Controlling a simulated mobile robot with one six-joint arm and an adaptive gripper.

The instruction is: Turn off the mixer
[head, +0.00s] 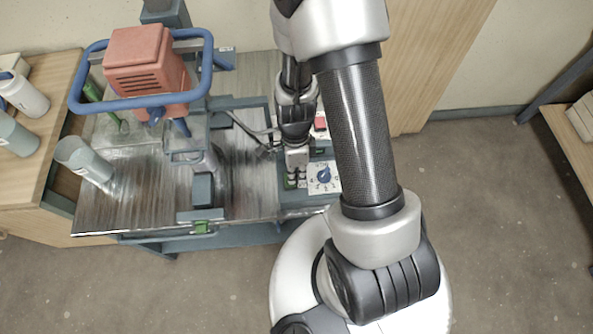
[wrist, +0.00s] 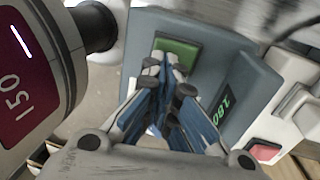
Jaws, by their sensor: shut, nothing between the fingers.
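The mixer (head: 145,65) has an orange motor body inside a blue tubular frame, at the back left of the metal bench in the head view. Its control box (head: 300,196) is grey-blue with a blue dial (head: 323,175) on a white plate. My gripper (head: 296,168) is over the box, left of the dial. In the wrist view my gripper (wrist: 170,80) is shut and empty, its fingers pointing at a green button (wrist: 177,52) on the box. I cannot tell if the tips touch it. A green-lit display (wrist: 226,106) is to the right.
A red switch (head: 320,123) is behind the dial; a red button on a white housing (wrist: 264,151) shows in the wrist view. White bottles (head: 22,95) stand on a wooden table. Floor at front is clear.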

